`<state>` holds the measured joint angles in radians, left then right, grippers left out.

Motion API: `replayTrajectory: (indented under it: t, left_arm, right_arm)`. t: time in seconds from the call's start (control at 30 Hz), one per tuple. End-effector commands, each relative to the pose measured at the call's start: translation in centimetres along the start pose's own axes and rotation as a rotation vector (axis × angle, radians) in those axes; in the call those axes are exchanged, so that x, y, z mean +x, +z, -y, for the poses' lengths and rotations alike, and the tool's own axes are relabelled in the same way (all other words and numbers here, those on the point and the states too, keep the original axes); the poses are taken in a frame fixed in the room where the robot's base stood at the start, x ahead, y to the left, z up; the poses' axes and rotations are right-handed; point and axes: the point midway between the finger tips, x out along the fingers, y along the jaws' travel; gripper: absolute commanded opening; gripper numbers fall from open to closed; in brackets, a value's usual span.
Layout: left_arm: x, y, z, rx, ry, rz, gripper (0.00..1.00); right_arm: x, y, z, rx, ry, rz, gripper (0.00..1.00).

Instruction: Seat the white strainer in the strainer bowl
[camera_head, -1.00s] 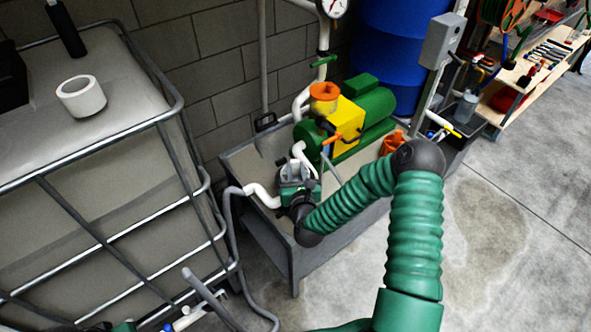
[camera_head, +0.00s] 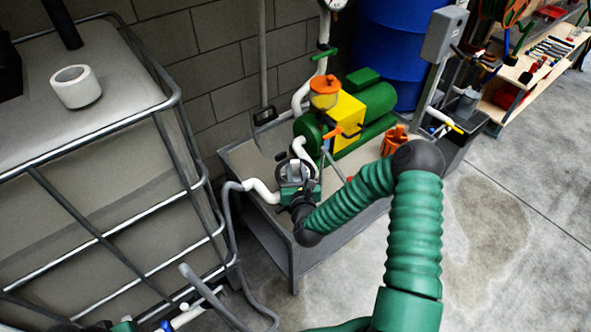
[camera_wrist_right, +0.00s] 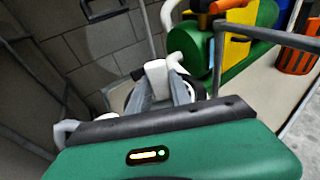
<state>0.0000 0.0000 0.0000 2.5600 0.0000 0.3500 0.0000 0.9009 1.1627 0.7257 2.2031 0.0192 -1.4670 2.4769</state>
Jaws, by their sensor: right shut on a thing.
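My right gripper (camera_head: 293,166) is over the grey bench, beside the green and yellow pump. In the right wrist view its two grey fingers (camera_wrist_right: 163,93) are shut on a white piece, which I take to be the white strainer (camera_wrist_right: 156,78); only its upper part shows between them. A round, pale-rimmed dark part, probably the strainer bowl (camera_wrist_right: 197,86), shows just behind the fingers. The gripper hides most of it, so I cannot tell whether the strainer is inside it. My left gripper is not clearly in view.
The pump (camera_head: 345,118) with an orange-topped inlet stands close behind the gripper. White pipes (camera_head: 262,192) run at its left. A caged tank (camera_head: 100,150) with a white ring (camera_head: 77,87) on top fills the left. An orange container (camera_head: 393,141) stands to the right.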

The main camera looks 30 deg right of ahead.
Motion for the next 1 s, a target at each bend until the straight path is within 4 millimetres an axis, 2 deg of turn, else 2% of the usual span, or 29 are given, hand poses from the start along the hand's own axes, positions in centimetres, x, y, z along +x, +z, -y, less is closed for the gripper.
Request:
replayTrajectory:
  t: [0.37,0.4,0.57,1.0]
  left_arm:
    - [0.69,0.16,0.0,0.0,0.0,0.0,0.0]
    - [0.64,0.15,0.0,0.0,0.0,0.0,0.0]
    - [0.64,0.15,0.0,0.0,0.0,0.0,0.0]
    - [0.43,0.09,0.0,0.0,0.0,0.0,0.0]
  right_arm:
    - [0.17,-0.86,0.01,0.0,0.0,0.001,0.0]
    - [0.16,-0.82,0.0,0.0,0.0,0.0,0.29]
    - [0.17,-0.89,-0.01,0.0,0.0,-0.002,0.5]
    - [0.44,-0.67,-0.42,-0.001,0.004,-0.004,0.5]
